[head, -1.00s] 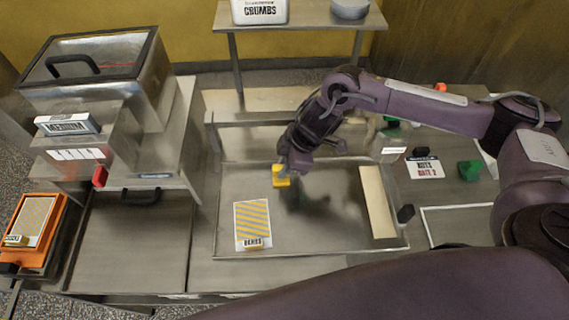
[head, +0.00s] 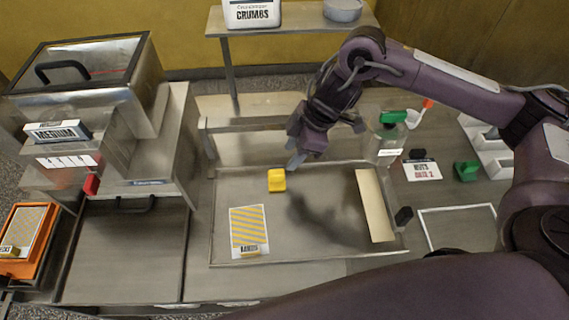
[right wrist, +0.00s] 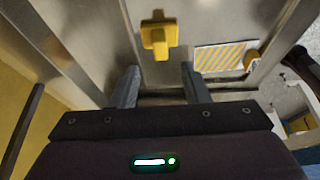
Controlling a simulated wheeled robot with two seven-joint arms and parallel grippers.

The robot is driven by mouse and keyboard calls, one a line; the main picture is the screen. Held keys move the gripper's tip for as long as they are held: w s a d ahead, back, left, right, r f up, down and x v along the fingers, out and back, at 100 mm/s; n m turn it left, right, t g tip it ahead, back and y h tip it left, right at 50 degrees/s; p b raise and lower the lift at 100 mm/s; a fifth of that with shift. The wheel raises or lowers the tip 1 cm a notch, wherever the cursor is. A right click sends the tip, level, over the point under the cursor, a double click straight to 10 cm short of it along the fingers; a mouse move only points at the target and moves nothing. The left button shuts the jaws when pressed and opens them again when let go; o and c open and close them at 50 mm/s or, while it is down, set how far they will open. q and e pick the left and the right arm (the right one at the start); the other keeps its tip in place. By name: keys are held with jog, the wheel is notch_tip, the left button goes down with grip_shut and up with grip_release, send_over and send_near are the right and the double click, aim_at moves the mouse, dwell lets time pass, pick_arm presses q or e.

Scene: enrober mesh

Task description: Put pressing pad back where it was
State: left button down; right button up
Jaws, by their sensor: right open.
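A small yellow block with a raised grip (head: 277,180), which looks like the pressing pad, stands on the steel tray (head: 300,257) near its back left. It also shows at the top of the right wrist view (right wrist: 158,36), just beyond my fingertips. My right gripper (head: 296,162) is open and empty, above the tray's back edge, behind and right of the yellow block and apart from it. Its two spread fingers show in the right wrist view (right wrist: 160,80). My left gripper is not in view.
A yellow-striped card (head: 248,230) lies at the tray's front left and a pale strip (head: 376,205) at its right. A green-topped bottle (head: 392,135), a green block (head: 467,171) and a label card (head: 423,170) stand to the right. The tray's middle is clear.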

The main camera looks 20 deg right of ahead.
jog(key=shift+v, duration=1.9)
